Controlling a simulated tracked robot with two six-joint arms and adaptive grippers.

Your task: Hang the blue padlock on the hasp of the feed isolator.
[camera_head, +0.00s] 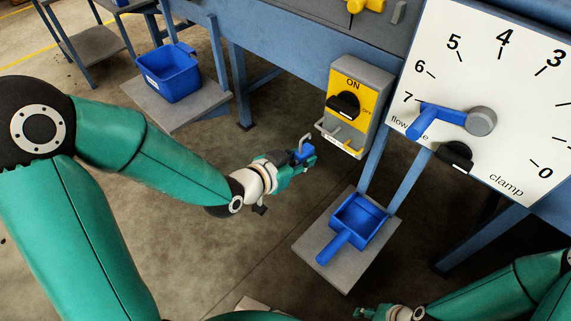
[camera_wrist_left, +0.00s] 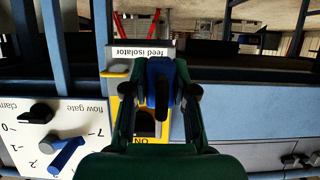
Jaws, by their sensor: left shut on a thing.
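The blue padlock (camera_head: 305,153) is held in my left gripper (camera_head: 300,160), with its grey shackle standing up. In the left wrist view the blue padlock (camera_wrist_left: 160,72) sits between the two fingers of my left gripper (camera_wrist_left: 160,95). The feed isolator (camera_head: 373,83) is a grey box with a yellow face and a black knob, right of the padlock and apart from it in the head view. A hasp (camera_head: 328,133) shows at its lower left edge. In the wrist view the padlock and gripper partly cover the isolator (camera_wrist_left: 124,88). My right gripper (camera_head: 376,313) is low at the bottom edge; its fingers are unclear.
A white dial panel (camera_head: 480,60) with a blue flow gate lever (camera_head: 436,120) and a black clamp knob (camera_head: 456,157) is right of the isolator. A blue scoop (camera_head: 358,222) lies on a grey shelf (camera_head: 318,268) below. A blue bin (camera_head: 170,75) stands on another shelf at left.

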